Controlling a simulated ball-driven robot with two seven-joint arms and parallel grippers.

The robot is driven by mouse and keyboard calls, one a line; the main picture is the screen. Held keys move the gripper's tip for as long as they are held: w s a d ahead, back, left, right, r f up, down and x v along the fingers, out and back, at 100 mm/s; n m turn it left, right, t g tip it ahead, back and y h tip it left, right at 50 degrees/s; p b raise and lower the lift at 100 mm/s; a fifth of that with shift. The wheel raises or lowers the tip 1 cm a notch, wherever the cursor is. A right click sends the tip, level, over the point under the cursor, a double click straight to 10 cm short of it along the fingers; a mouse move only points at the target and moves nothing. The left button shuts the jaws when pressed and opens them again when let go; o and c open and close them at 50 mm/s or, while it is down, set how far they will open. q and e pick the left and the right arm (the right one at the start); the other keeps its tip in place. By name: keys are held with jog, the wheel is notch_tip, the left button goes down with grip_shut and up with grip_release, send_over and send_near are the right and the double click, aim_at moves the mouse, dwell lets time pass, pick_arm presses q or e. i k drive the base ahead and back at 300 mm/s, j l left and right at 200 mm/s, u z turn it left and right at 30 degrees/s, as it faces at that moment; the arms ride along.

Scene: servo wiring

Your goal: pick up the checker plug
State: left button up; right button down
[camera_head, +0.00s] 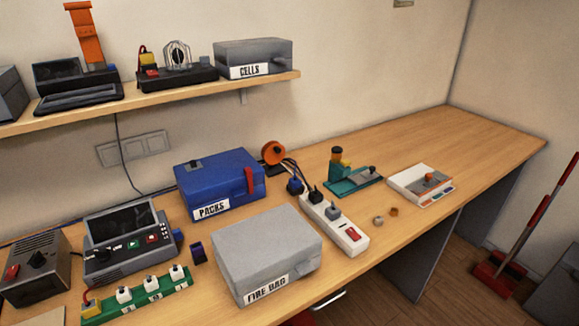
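I cannot tell which item is the checker plug. A white power strip (345,240) on the bench has a black plug (315,194) and a grey plug (333,212) on it, and a red switch at its near end. A blue plug (295,186) sits at its far end, with dark cables running behind it. A green strip (143,304) at the near left carries several white plugs or connectors (124,295) and a yellow-and-red one (91,304) at its left end. Neither of my grippers is in view.
A grey FIRE BAG box (265,250) stands left of the power strip, with a blue PACKS box (215,180) behind. A dark charger-like unit (130,245) stands behind the green strip. A white tray (420,184) lies right. The bench's far right is clear.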

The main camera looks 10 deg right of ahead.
aim_at(332, 214)
jog(key=i+l, duration=0.1)
jog(key=l, duration=0.55)
jog(key=i+l+u, duration=0.1)
jog(key=l, duration=0.55)
